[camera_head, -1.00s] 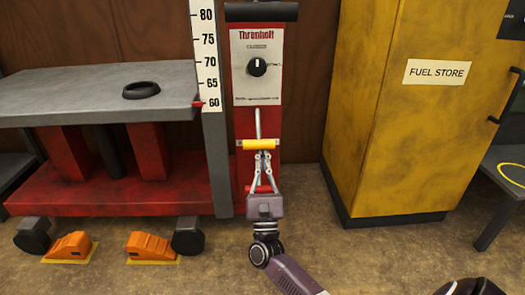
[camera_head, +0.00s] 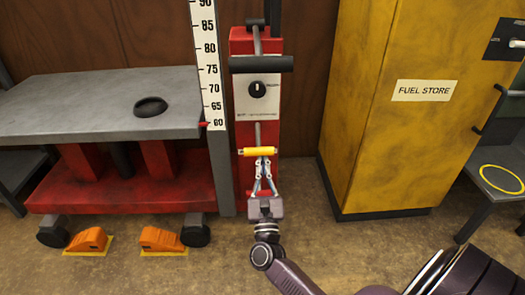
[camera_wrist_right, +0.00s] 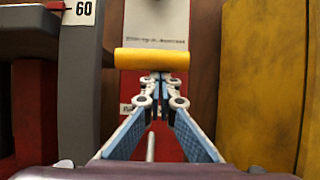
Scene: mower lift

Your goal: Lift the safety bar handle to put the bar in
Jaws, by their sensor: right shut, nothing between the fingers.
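The safety bar handle looks to be the yellow horizontal grip (camera_head: 259,151) on the front of the red post (camera_head: 243,136), low under the control panel. It shows as a yellow bar in the right wrist view (camera_wrist_right: 151,59). My right gripper (camera_head: 263,161) is shut and empty, with its fingers pointing up just under the yellow grip. In the right wrist view the fingertips (camera_wrist_right: 160,79) meet at the grip's lower edge. I cannot tell whether they touch it. My left gripper is not in view.
A grey lift table (camera_head: 85,100) on a red base stands left, beside a height scale (camera_head: 211,85) with its red pointer at 60. Orange chocks (camera_head: 160,239) lie on the floor. A black crossbar (camera_head: 262,64) juts out above. The yellow fuel cabinet (camera_head: 360,150) stands right.

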